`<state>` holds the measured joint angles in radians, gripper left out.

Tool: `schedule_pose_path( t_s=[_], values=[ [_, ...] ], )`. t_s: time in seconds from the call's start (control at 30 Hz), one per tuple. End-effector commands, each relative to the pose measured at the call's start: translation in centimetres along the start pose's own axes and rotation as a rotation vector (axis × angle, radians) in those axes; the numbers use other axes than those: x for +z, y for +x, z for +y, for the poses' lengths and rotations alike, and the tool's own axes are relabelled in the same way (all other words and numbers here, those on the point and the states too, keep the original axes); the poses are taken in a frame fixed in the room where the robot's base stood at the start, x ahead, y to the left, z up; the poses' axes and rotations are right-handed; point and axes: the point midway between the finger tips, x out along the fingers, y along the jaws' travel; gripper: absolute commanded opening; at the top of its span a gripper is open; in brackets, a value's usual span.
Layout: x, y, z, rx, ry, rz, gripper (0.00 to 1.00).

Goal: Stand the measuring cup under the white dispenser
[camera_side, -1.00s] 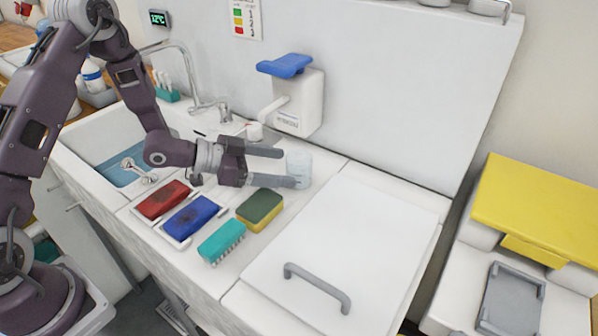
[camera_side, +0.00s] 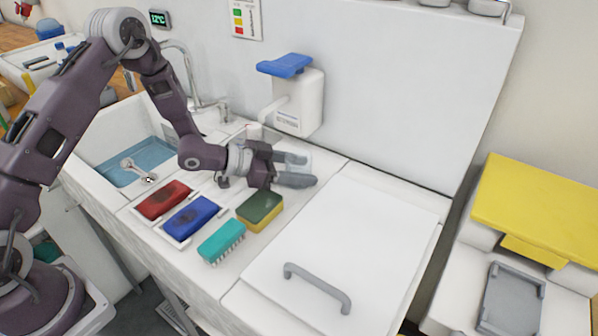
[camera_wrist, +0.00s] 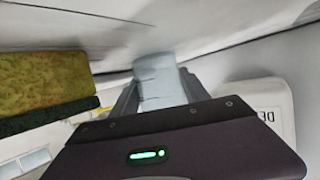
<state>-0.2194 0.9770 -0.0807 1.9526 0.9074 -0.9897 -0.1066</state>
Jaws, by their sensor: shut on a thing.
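The clear, pale measuring cup (camera_side: 300,150) is on the white counter, below and slightly right of the white dispenser (camera_side: 300,103) in the side view. My gripper (camera_side: 305,170) is shut on it, one finger on each side, and the fingers hide much of it. In the wrist view, the cup (camera_wrist: 158,80) is upright in the picture between the fingertips. I cannot tell whether its base touches the counter. The dispenser has a blue lever on top and a spout pointing left, and part of it shows at the right of the wrist view (camera_wrist: 280,105).
A green-yellow sponge (camera_side: 260,210), a teal brush (camera_side: 221,241), a blue pad (camera_side: 192,216) and a red pad (camera_side: 164,200) lie near my gripper. A sink (camera_side: 150,165) with a tap is left. A white lid (camera_side: 350,235) with a grey handle covers the right counter.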

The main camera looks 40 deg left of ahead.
Motion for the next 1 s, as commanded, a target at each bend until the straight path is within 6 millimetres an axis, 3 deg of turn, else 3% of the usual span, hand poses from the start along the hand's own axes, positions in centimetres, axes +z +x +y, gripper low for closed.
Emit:
schedule_pose_path(
  t_s=[0.27,0.5,0.77,1.0],
  values=[
    [-0.6,-0.2,-0.1,-0.001,0.002,0.002,0.14],
    [-3.6,-1.5,-0.2,-0.002,0.002,0.003,0.14],
    [-1.1,-6.4,-3.3,-0.007,-0.002,-0.001,0.14],
    [2.2,-13.9,-7.8,-0.008,-0.002,-0.001,0.14]
  ],
)
